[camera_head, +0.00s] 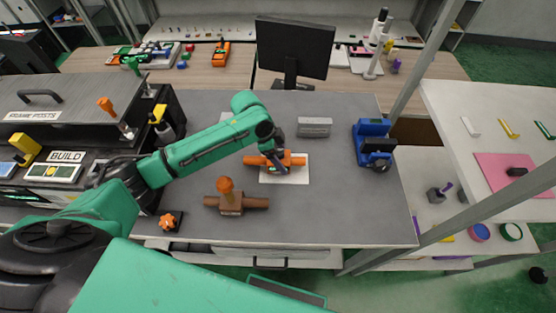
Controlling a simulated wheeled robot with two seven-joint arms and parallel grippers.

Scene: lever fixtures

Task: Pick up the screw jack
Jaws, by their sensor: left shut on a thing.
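My left arm reaches in from the left. Its gripper (279,167) points down and is shut on an orange piece (297,161), which lies level over a white sheet or plate (300,175) on the grey table. The orange piece sticks out on both sides of the fingers. It may be the screw jack, but its shape is partly hidden by the gripper. Whether it touches the white plate cannot be told. My right gripper is not in view.
A brown fixture (231,203) with an orange knob stands nearer the front. A grey block (314,127) and a blue device (372,143) stand behind and right. A black monitor (293,47) is at the back. The table's (350,215) front right is clear.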

